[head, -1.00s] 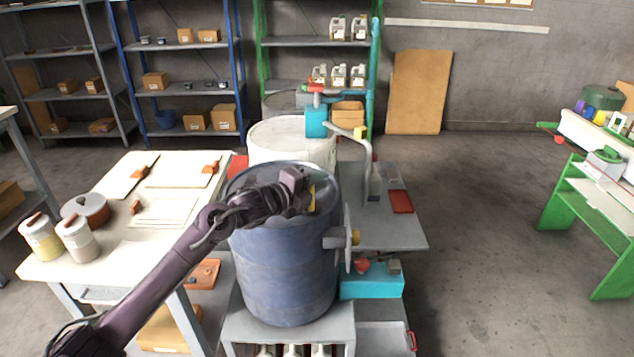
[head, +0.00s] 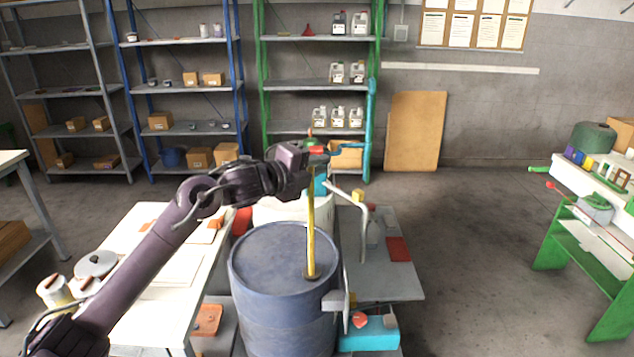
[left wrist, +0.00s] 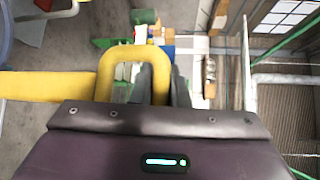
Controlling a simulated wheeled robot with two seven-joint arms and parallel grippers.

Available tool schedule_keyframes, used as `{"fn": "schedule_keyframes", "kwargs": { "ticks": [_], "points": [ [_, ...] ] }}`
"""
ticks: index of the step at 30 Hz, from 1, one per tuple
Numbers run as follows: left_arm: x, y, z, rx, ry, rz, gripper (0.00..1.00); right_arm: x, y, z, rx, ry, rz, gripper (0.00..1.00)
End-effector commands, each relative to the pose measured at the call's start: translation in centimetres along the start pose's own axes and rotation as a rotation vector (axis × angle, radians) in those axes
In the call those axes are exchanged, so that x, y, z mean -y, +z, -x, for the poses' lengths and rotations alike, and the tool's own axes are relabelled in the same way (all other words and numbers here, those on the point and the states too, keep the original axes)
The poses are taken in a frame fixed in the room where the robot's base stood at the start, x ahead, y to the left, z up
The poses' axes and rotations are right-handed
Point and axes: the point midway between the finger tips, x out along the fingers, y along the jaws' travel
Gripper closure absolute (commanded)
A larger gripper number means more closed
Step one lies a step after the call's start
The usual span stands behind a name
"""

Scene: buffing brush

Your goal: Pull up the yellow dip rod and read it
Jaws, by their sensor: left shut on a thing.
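The yellow dip rod (head: 311,225) stands nearly upright above the blue drum (head: 275,258). Its lower end meets a dark opening on the right side of the drum's lid; I cannot tell how much is still inside. My left gripper (head: 313,162) is shut on the rod's top, well above the lid. In the left wrist view, the rod's yellow loop handle (left wrist: 133,50) surrounds the grey fingers (left wrist: 152,84), and the rod runs off to the left. No readable marks show on the rod. My right gripper is not in view.
A white table (head: 170,270) with papers and jars stands left of the drum. A turquoise box (head: 368,336) sits low at the right. The floor further right is clear.

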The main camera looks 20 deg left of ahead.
Motion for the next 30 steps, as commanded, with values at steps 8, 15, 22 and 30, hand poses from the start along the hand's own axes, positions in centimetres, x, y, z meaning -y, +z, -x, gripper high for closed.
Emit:
{"fn": "schedule_keyframes", "kwargs": {
  "ticks": [8,15,22,30],
  "points": [
    [4.4,0.7,0.6,0.004,-0.006,0.001,1.00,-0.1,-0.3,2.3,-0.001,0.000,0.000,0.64],
    [4.8,0.8,0.7,0.003,-0.004,0.001,1.00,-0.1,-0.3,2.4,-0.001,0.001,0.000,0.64],
    [4.7,0.8,0.7,0.003,-0.003,0.001,1.00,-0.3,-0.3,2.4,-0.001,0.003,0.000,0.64],
    [4.6,0.7,0.7,0.002,-0.001,0.000,0.64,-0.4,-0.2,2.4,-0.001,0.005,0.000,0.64]
  ]
}}
